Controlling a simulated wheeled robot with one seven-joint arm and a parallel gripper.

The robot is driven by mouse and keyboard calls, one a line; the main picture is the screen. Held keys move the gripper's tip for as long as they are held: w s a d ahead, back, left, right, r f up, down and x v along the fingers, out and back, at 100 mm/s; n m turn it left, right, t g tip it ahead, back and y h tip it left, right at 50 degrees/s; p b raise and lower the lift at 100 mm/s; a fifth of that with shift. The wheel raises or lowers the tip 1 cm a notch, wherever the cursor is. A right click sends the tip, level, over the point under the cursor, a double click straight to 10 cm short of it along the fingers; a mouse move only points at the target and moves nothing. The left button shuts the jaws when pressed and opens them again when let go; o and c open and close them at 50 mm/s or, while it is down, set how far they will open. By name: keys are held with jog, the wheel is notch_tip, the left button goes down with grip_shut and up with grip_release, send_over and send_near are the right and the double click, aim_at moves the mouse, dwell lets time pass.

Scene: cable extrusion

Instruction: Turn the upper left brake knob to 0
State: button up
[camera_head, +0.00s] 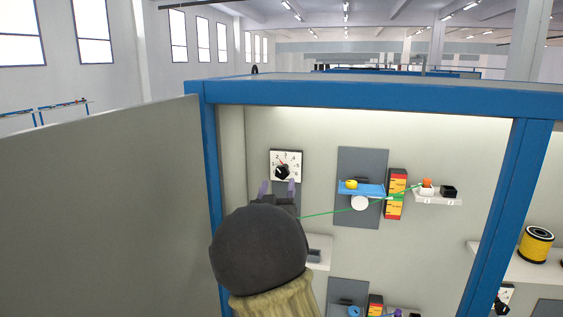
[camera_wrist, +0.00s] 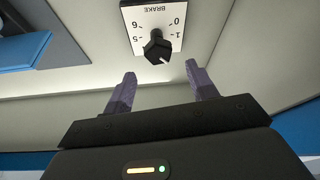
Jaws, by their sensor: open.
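The upper left brake knob (camera_head: 282,172) is black and sits on a white square dial plate (camera_head: 295,157) on the back wall of the cabinet. In the head view its pointer seems to aim up and left, away from 0; the exact number is too small to read. The wrist view shows the knob (camera_wrist: 157,46) upside down, with 0 and 1 on the right, 5 and 6 on the left. My gripper (camera_head: 277,189) is open and empty just below the dial. In the wrist view its purple fingers (camera_wrist: 161,70) stand apart, short of the knob, not touching it.
A grey panel (camera_head: 345,215) with a blue piece and white wheel is to the right, with a green cable running left behind my arm. Blue frame posts (camera_head: 213,190) bound the cabinet.

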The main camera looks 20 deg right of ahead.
aim_at(281, 171)
jog(key=p+x, duration=0.3)
jog(key=x, duration=0.4)
jog(key=shift+r, duration=0.1)
jog(key=shift+w+d+p, duration=0.2)
jog(key=shift+w+p, duration=0.1)
jog(key=shift+p, duration=0.05)
jog(key=c, duration=0.9)
jog(key=shift+n+b, duration=0.3)
jog(key=shift+b, duration=0.15)
